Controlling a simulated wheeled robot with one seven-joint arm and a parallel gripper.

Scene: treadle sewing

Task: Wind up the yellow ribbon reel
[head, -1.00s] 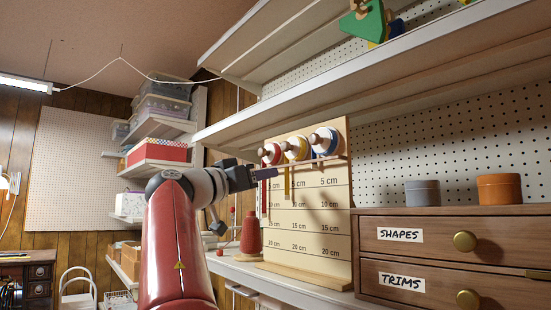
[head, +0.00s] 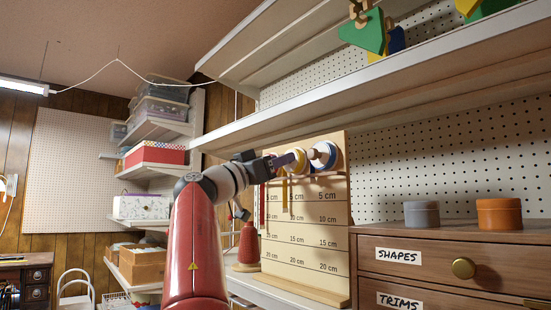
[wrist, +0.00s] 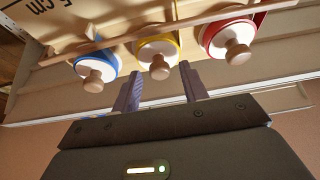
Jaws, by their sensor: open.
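The yellow ribbon reel (wrist: 158,46) has a white face, a yellow rim and a wooden knob (wrist: 159,70). In the head view the yellow reel (head: 298,160) is partly hidden by my gripper, and its yellow ribbon (head: 284,192) hangs down the measuring board (head: 305,262). My gripper (wrist: 161,87) is open, its two fingers apart on either side of the yellow reel's knob in the wrist picture. The knob appears just beyond the fingertips; contact cannot be made out. In the head view my gripper (head: 286,161) is in front of the board's top.
The blue reel (wrist: 96,67) and red reel (wrist: 229,39) flank the yellow one, each with a protruding knob. A shelf (head: 350,92) runs above the board. A red thread cone (head: 249,245) stands below left, and a drawer cabinet (head: 480,250) stands at right.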

